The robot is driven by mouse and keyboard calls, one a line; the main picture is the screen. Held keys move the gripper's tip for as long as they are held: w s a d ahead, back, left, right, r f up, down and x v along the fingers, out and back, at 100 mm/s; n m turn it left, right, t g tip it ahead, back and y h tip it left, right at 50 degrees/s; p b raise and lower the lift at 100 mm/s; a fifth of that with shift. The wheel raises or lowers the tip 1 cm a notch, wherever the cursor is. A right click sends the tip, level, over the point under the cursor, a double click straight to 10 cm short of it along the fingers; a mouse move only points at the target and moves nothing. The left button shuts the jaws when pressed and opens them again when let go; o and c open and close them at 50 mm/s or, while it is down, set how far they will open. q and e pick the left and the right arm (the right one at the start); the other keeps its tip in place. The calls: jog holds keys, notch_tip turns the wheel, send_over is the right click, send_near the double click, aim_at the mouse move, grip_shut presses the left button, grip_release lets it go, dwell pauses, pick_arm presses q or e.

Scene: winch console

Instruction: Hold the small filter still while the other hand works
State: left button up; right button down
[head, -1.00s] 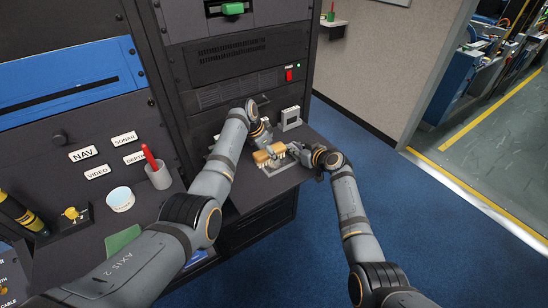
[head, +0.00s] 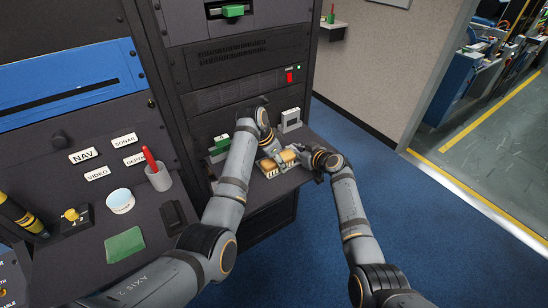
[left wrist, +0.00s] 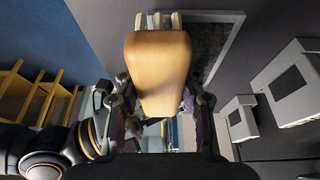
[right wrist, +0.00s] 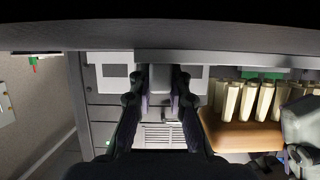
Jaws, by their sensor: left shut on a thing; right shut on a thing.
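Tan blocks with pale prongs (head: 288,156) sit on a small plate on the shelf. My left gripper (head: 273,150) is among them. In the left wrist view a tan block (left wrist: 158,70) with pale prongs stands between its fingers, which are shut on it. My right gripper (head: 302,149) is at the right end of the tan row. In the right wrist view its fingers are shut on a small grey block (right wrist: 160,78), with a tan block (right wrist: 240,133) just to the right. I cannot tell for sure which piece is the small filter; the grips partly hide both pieces.
A white framed box (head: 291,120) stands behind the shelf work area, and a green-topped part (head: 221,144) to the left. Blue floor is clear at right.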

aim_at(282, 156)
pick_arm(q)
jog(key=shift+a+r, duration=0.1)
jog(key=shift+a, duration=0.2)
jog(key=w+a, duration=0.1)
jog(key=w+f, duration=0.1)
jog(key=shift+w+a+f, duration=0.2)
jog(key=shift+w+a, duration=0.1)
jog(key=shift+a, duration=0.1)
jog(key=shift+w+a, duration=0.55)
jog(key=shift+w, duration=0.2)
jog(key=shift+w+a, duration=0.55)
jog(key=shift+w, duration=0.2)
jog(key=shift+s+d+f, duration=0.1)
jog(key=shift+s+d, duration=0.15)
jog(key=shift+s, duration=0.05)
jog(key=s+d, duration=0.1)
jog(key=s+d+r, duration=0.1)
jog(key=shift+s, duration=0.3)
jog(key=shift+s+d+r, duration=0.1)
jog(key=shift+s+d, duration=0.3)
jog(key=shift+s, duration=0.2)
jog(key=shift+s+d+r, duration=0.1)
jog(key=shift+s+d, duration=0.3)
jog(key=shift+s, duration=0.2)
jog(key=shift+s+d+r, duration=0.1)
jog(key=shift+s+r, duration=0.05)
jog(key=shift+r, duration=3.25)
